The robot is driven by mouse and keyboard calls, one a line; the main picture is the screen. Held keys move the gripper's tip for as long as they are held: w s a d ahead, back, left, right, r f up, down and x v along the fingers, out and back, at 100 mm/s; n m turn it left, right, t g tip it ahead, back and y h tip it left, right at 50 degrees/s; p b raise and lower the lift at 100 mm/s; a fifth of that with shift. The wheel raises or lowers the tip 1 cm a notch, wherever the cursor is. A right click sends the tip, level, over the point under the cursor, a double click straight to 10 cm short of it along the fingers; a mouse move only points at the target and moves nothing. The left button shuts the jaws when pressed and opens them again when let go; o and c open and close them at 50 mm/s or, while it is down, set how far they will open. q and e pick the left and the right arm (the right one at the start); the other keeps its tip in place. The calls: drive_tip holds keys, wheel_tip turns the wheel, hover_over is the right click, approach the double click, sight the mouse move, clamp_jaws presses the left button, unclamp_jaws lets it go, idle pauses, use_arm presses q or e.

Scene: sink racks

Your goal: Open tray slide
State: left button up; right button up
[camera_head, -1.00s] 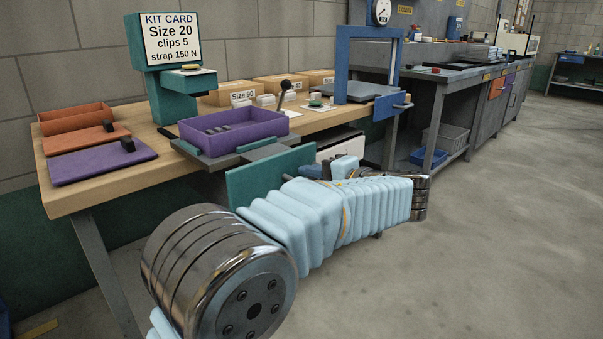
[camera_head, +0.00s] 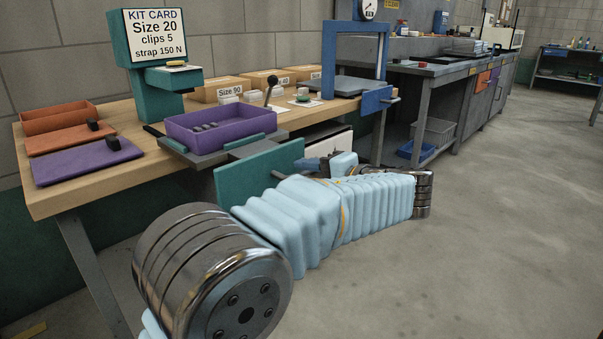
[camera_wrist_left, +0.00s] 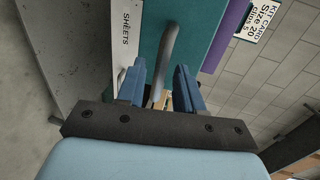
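The tray slide has a grey sliding base (camera_head: 200,158) under a purple tray (camera_head: 222,128), with a teal front panel (camera_head: 262,171) at the bench's front edge. In the left wrist view the teal panel (camera_wrist_left: 188,30) carries a grey bar handle (camera_wrist_left: 168,48). My left gripper (camera_wrist_left: 158,88) has its two blue fingers apart, one on each side of the bar, with gaps visible. In the head view my left gripper (camera_head: 312,165) is right of the teal panel, partly hidden by its own wrist. My right gripper is in neither view.
A white panel marked SHEETS (camera_wrist_left: 126,38) stands beside the teal panel. The wooden bench (camera_head: 75,190) bears orange and purple trays, boxes and a teal kit-card stand (camera_head: 150,80). A blue frame (camera_head: 372,55) stands farther right. The floor at right is clear.

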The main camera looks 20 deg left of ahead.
use_arm(q)
drive_tip(key=p+v, duration=0.1)
drive_tip(key=v, duration=1)
drive_tip(key=shift+d, duration=0.25)
drive_tip(key=shift+s, duration=0.15)
drive_tip(key=w+a+f+m+g+h+p, duration=0.15)
drive_tip(key=f+h, duration=0.25)
drive_tip(key=f, duration=1.1)
drive_tip(key=w+a+f+m+g+h+p, duration=0.1)
drive_tip(key=a+f+m+g+h, duration=0.15)
drive_tip(key=f, duration=1.25)
drive_tip(key=s+d+f+n+h+p, duration=0.1)
drive_tip(key=s+f+n+h, duration=0.4)
drive_tip(key=s+f, duration=0.5)
drive_tip(key=s+d+f+n+g+h+p, duration=0.1)
drive_tip(key=s+f+n+h+p, duration=0.2)
drive_tip(key=s+f, duration=0.7)
drive_tip(key=s+n+h, duration=0.1)
drive_tip(key=n+h, duration=0.1)
drive_tip(key=h, duration=0.2)
drive_tip(key=shift+d+p, duration=0.25)
drive_tip(key=shift+p, duration=0.05)
drive_tip(key=shift+s+f, duration=0.1)
drive_tip(key=shift+f, duration=0.1)
